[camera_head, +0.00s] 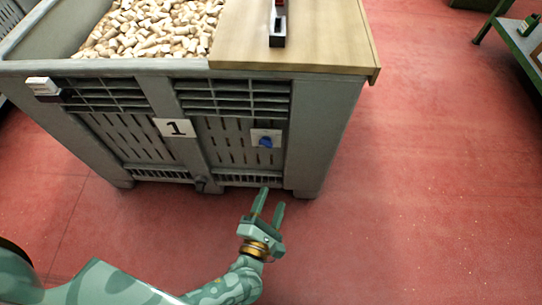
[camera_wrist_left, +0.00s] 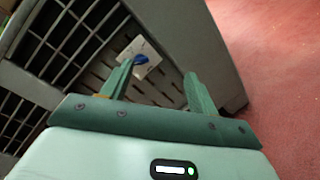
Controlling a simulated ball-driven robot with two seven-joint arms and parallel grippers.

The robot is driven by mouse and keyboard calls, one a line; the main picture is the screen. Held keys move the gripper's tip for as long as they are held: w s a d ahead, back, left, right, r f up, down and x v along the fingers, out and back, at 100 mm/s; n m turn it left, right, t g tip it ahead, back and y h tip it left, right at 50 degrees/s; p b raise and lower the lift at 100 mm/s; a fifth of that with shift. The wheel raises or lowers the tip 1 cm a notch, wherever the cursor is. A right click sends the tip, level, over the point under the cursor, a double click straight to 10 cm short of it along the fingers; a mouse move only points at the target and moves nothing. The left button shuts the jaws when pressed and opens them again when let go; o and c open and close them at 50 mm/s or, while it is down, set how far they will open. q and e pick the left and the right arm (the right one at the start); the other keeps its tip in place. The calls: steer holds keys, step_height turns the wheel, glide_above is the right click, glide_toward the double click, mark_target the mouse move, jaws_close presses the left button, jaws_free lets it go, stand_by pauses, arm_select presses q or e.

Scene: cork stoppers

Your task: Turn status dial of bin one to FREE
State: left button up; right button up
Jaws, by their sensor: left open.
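The grey bin (camera_head: 340,120) bears a white plate with the number 1 (camera_head: 175,128) on its front. To the right of that plate is a white dial plate (camera_head: 256,132) with a blue status dial (camera_head: 266,142); its lettering is too small to read. The dial also shows in the left wrist view (camera_wrist_left: 141,59), just beyond the left finger. My left gripper (camera_head: 269,205) is open and empty, in front of the bin and below the dial in the head view, apart from it. The fingers also show in the left wrist view (camera_wrist_left: 158,80). My right gripper is not in view.
Cork stoppers (camera_head: 150,28) fill the bin's open part. A wooden board (camera_head: 330,45) covers its right part, with a small dark and red object (camera_head: 278,25) on it. The red floor (camera_head: 430,200) is clear to the right. A green bench (camera_head: 520,40) stands at far right.

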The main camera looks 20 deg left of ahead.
mark_target(266, 146)
arm_select(q)
steer(key=w+a+n+y+b, duration=0.1)
steer(key=w+a+n, duration=0.1)
steer(key=w, duration=0.3)
steer(key=w+a+f+n+y+b, duration=0.1)
steer(key=w+a+n+y+b, duration=0.1)
steer(key=w, duration=0.3)
steer(key=w+a+n+y+b, duration=0.1)
steer(key=w+a+n+b, duration=0.1)
steer(key=w, duration=0.3)
steer(key=shift+w+a+f+n+y, duration=0.3)
steer(key=shift+a+f+n, duration=0.1)
steer(key=shift+a+n, duration=0.35)
steer(key=shift+d, duration=0.1)
steer(key=c, duration=1)
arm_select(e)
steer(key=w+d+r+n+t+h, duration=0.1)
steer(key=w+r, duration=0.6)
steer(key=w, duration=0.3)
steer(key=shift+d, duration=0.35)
